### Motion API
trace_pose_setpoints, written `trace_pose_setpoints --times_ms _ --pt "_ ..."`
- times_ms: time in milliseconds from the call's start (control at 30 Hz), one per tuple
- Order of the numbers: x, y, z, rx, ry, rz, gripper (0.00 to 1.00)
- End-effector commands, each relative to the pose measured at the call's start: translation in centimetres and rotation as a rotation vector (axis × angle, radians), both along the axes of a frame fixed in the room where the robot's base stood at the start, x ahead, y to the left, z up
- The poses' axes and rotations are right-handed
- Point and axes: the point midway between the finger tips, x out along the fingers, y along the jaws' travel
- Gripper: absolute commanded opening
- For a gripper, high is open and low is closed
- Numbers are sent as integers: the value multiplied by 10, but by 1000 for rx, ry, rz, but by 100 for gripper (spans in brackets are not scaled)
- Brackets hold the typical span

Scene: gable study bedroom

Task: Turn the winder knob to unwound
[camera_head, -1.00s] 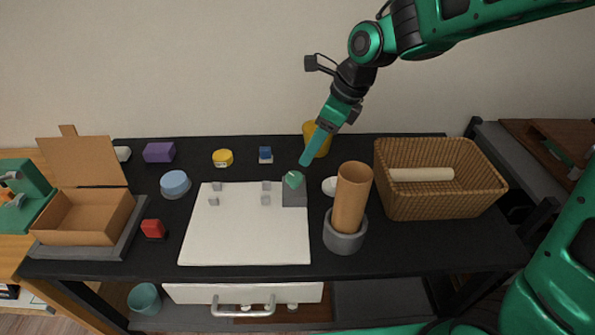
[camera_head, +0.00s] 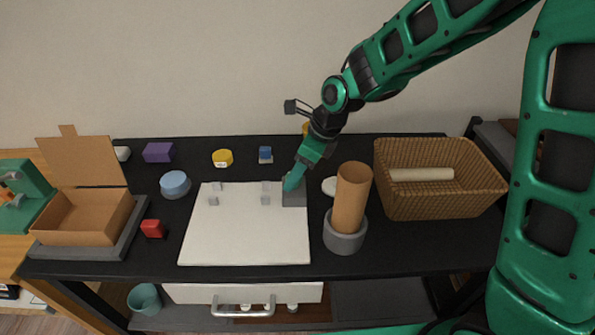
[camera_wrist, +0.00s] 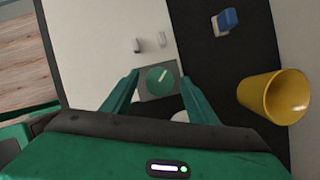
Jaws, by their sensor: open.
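The winder knob (camera_wrist: 159,81) is a round green dial with a pale pointer line, set on a grey block (camera_wrist: 151,94). In the wrist view its line points up and to the right. In the head view the grey block (camera_head: 295,196) sits at the right edge of the white board, and my gripper hides most of the knob. My gripper (camera_wrist: 158,88) is open, with one finger on each side of the knob. It comes down to the knob from above in the head view (camera_head: 290,184). I cannot tell whether a finger touches it.
The white board (camera_head: 245,235) carries several small grey pegs. A brown tube (camera_head: 352,197) stands in a grey holder (camera_head: 345,240) to the right, near a wicker basket (camera_head: 440,200). A yellow cup (camera_wrist: 270,97) and a blue block (camera_wrist: 226,20) stand near the knob.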

Motion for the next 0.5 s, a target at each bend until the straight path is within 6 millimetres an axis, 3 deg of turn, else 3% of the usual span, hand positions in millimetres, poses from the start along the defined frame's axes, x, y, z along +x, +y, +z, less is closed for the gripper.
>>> trace_pose_setpoints --times_ms 133,300,500 --pt "0 0 0 0 0 0 51" --pt "0 0 0 0 0 0 13" --pt "1 -1 0 0 -1 4 13"
